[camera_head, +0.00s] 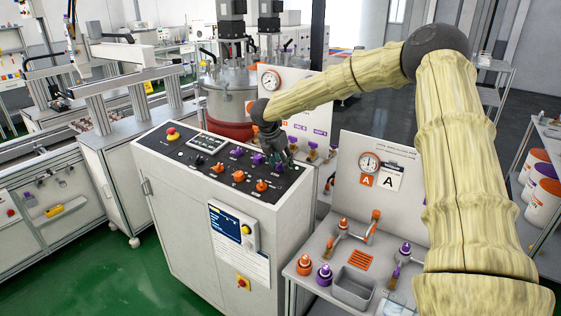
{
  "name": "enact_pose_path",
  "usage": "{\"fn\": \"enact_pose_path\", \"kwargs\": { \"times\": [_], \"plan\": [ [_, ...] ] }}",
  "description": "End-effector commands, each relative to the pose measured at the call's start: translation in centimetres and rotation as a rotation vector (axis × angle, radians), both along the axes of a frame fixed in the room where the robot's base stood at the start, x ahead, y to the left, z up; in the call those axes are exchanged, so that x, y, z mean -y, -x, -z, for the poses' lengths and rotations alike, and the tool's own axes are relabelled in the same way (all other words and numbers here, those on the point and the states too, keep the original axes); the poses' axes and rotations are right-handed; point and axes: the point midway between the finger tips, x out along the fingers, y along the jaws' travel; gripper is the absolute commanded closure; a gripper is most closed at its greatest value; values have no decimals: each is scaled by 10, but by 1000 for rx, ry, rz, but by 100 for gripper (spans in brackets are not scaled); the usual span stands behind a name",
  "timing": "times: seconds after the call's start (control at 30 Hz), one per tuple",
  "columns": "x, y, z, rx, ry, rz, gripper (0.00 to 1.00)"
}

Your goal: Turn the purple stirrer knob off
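The control console (170,152) has a dark sloped top panel with two rows of knobs. The back row has purple knobs: one (237,152) at the left and one (258,158) to its right. A further purple patch shows beneath my gripper (284,164), partly hidden by it. The picture is too small to tell which purple knob is the stirrer knob or how it is set. My gripper is dark and points down at the right end of the purple row, very near the panel. I cannot see whether its fingers touch or enclose a knob.
A red emergency button (172,133) is at the panel's left. A steel vessel (228,100) and a gauge board (270,85) stand behind. A bench (300,268) with orange and purple fittings stands at right.

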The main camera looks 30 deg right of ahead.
Motion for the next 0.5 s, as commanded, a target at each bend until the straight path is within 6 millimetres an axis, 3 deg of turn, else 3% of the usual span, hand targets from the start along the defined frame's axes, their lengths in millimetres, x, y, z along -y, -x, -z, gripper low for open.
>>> {"fn": "enact_pose_path", "kwargs": {
  "times": [0.03, 0.17, 0.5],
  "plan": [
    [0, 0, 1, -1, 1, -1, 70],
    [0, 0, 1, 1, 0, 0, 93],
    [1, 0, -2, 1, 2, -10, 93]
  ]
}}
